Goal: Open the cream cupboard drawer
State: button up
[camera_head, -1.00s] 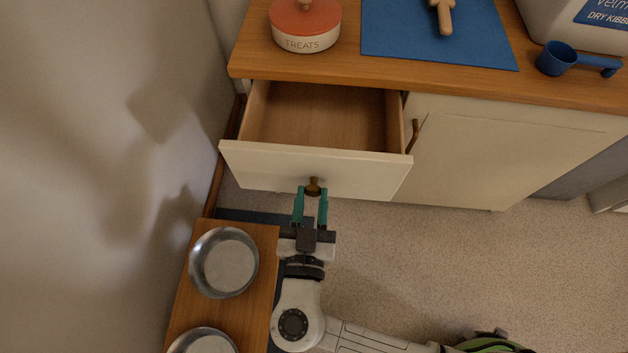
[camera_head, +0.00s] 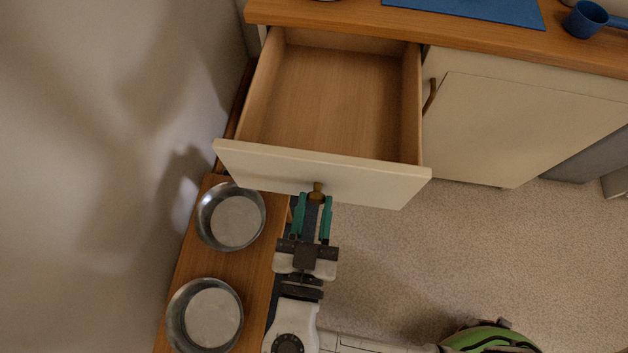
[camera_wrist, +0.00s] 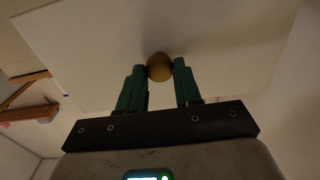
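The cream cupboard drawer (camera_head: 300,168) is pulled well out from under the wooden counter, and its bare wooden inside (camera_head: 335,100) shows empty. A round brass knob (camera_head: 317,188) is on the drawer front; in the wrist view the knob (camera_wrist: 160,67) sits between the green fingertips. My gripper (camera_head: 314,203) is in front of the drawer, its two fingers on either side of the knob and seemingly touching it.
A cream cupboard door (camera_head: 520,125) with a brass handle is right of the drawer. Two metal bowls (camera_head: 230,216) (camera_head: 205,316) sit on a low wooden stand (camera_head: 255,265) close left of my gripper. A wall is at far left.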

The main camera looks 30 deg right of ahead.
jog(key=o, duration=0.4)
jog(key=shift+o, duration=0.2)
jog(key=p+v, duration=0.1)
jog(key=v, duration=0.9)
jog(key=shift+s+a+p, duration=0.2)
jog(key=shift+s+p, duration=0.1)
jog(key=shift+s, duration=0.05)
